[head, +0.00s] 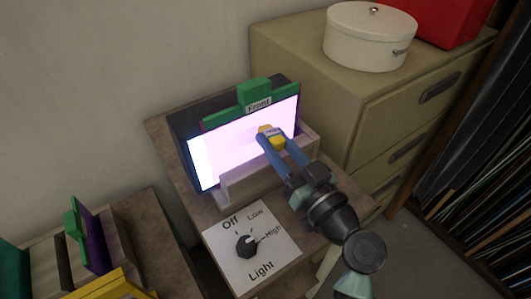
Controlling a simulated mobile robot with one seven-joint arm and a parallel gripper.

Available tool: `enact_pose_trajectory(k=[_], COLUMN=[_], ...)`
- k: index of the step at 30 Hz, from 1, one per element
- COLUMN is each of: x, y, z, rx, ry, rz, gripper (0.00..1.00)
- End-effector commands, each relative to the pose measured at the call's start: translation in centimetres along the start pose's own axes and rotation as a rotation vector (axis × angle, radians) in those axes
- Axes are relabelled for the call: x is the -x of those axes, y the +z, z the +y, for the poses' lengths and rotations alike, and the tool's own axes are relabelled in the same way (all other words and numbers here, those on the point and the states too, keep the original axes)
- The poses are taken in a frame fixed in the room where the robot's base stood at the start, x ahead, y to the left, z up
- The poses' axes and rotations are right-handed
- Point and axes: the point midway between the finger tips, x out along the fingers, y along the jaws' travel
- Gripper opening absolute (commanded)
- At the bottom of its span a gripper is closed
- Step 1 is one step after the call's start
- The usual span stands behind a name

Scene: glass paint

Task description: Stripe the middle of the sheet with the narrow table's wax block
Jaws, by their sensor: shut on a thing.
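My gripper (273,142) has its blue fingers shut on a small yellow block with a pale label, the wax block (270,132). The block is in front of the right-of-middle part of a brightly lit sheet (232,146); I cannot tell whether it touches. The sheet stands upright in a holder, pinkish white with a bluish-white left end. No clear stripe shows on it, and the fingers and block hide part of it. A green clip (254,93) labelled "Front" sits on its top edge.
A pale ledge (240,186) runs below the sheet. In front is a light knob (246,246) on a panel marked Off, Low and High. At lower left, another table holds a green-clipped purple panel (90,230) and a yellow item (108,284). A drawer cabinet (390,122) stands right.

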Motion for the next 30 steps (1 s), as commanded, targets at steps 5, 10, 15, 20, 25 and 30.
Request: enact_pose_trajectory(k=[5,10,15,20,25,30], x=[-0.1,-0.1,0.0,0.0,0.0,-0.2], y=[-0.1,0.0,-0.2,-0.5,-0.6,-0.6], z=[0.6,1.7,3.2,4.1,4.3,4.1], rx=[0.0,0.002,0.001,0.001,0.0,-0.001], ry=[-0.001,-0.001,0.0,-0.002,-0.001,-0.001], rz=[0.0,0.0,0.001,0.0,0.0,0.0], gripper=[0.0,0.0,0.0,0.0,0.0,0.0])
